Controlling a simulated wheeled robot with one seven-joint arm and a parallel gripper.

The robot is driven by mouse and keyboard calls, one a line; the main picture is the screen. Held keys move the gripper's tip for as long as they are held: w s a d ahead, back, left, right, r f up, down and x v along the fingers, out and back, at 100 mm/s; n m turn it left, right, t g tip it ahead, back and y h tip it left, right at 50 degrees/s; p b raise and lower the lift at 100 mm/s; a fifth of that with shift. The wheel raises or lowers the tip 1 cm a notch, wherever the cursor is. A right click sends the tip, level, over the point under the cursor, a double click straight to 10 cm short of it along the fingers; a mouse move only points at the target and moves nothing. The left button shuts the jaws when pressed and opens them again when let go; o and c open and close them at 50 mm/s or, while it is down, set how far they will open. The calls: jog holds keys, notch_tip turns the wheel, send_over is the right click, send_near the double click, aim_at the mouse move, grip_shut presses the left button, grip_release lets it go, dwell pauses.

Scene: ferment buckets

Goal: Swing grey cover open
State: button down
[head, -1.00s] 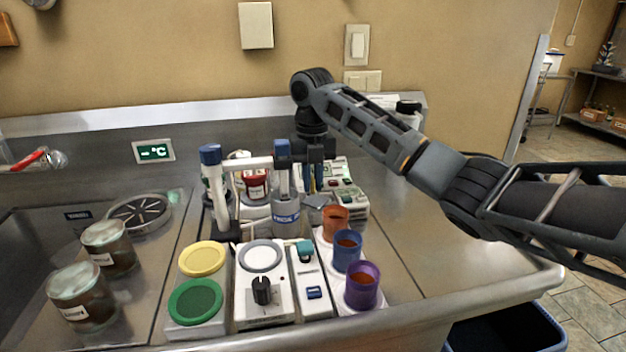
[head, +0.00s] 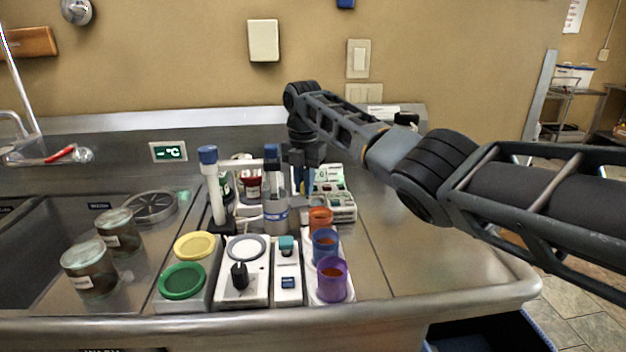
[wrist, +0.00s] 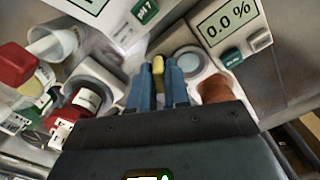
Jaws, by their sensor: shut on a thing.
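My gripper (head: 308,185) reaches down at the back of the counter, beside a white instrument (head: 340,205). In the wrist view, the two blue fingers of my gripper (wrist: 158,90) are closed around a small yellow piece (wrist: 158,66). Right behind it lies a round grey-blue disc (wrist: 187,62) in a white housing. I cannot tell whether the yellow piece or this disc belongs to the grey cover. The fingers and palm hide the area below them.
Orange (head: 320,219), blue (head: 325,243) and purple (head: 332,279) cups stand in a row in front of my gripper. A stand (head: 215,190) with blue-capped posts is to its left. Two jars (head: 90,270) sit farther left. The right counter (head: 420,250) is clear.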

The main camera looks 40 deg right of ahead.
jog(key=shift+r+m+p, duration=0.1)
jog(key=shift+m+p, duration=0.45)
jog(key=shift+m, duration=0.65)
jog(key=c, duration=1.2)
grip_release()
notch_tip(320, 180, up, 8)
jog(key=shift+f+b, duration=0.15)
jog(key=shift+b, duration=0.25)
